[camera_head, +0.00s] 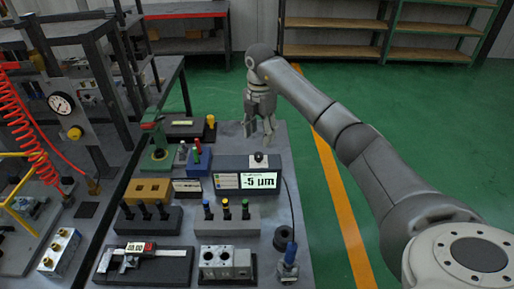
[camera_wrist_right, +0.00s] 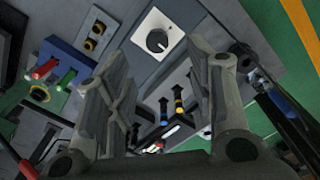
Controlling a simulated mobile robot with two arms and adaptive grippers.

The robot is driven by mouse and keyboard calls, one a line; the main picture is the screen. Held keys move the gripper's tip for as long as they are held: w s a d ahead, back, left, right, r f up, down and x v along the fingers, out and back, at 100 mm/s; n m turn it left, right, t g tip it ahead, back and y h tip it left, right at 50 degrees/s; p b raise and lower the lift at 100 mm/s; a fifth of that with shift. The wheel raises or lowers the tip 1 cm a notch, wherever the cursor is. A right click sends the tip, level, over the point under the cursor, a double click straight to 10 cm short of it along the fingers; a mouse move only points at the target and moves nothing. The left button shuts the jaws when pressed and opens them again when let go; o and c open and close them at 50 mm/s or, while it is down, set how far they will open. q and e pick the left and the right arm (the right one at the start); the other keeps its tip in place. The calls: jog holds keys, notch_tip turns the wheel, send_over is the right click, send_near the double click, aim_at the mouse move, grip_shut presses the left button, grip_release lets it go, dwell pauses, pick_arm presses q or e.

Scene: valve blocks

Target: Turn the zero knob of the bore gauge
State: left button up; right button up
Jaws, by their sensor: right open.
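The bore gauge readout (camera_head: 246,180) is a dark box on the grey table, and its screen shows -5 µm. Its zero knob (camera_head: 260,157) is small and dark, on top of the box. In the right wrist view the knob (camera_wrist_right: 157,41) is black with a white pointer mark, on a white square plate. My right gripper (camera_head: 258,135) is open and empty, pointing down above and just behind the knob, apart from it. In the wrist view the knob lies between the directions of the two fingers (camera_wrist_right: 160,62). My left gripper is not in view.
A rack with coloured-tipped plugs (camera_head: 227,218), a valve block (camera_head: 226,264), a caliper (camera_head: 140,262) and a blue block with coloured handles (camera_head: 198,162) crowd the table. Green floor lies to the right.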

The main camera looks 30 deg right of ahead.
aim_at(259, 154)
notch_tip(259, 154, down, 4)
jog(key=shift+s+a+r+p, duration=0.1)
jog(key=shift+r+p, duration=0.15)
jog(key=shift+p, duration=0.2)
jog(key=shift+w+f, duration=0.2)
jog(key=shift+f, duration=0.7)
notch_tip(259, 154, down, 3)
jog(key=shift+p, duration=0.45)
jog(key=shift+w, duration=0.1)
jog(key=shift+c, duration=2.6)
jog(key=c, duration=0.4)
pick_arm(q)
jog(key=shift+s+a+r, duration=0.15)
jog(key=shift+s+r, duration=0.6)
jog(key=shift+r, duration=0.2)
pick_arm(e)
jog(key=shift+c, duration=0.6)
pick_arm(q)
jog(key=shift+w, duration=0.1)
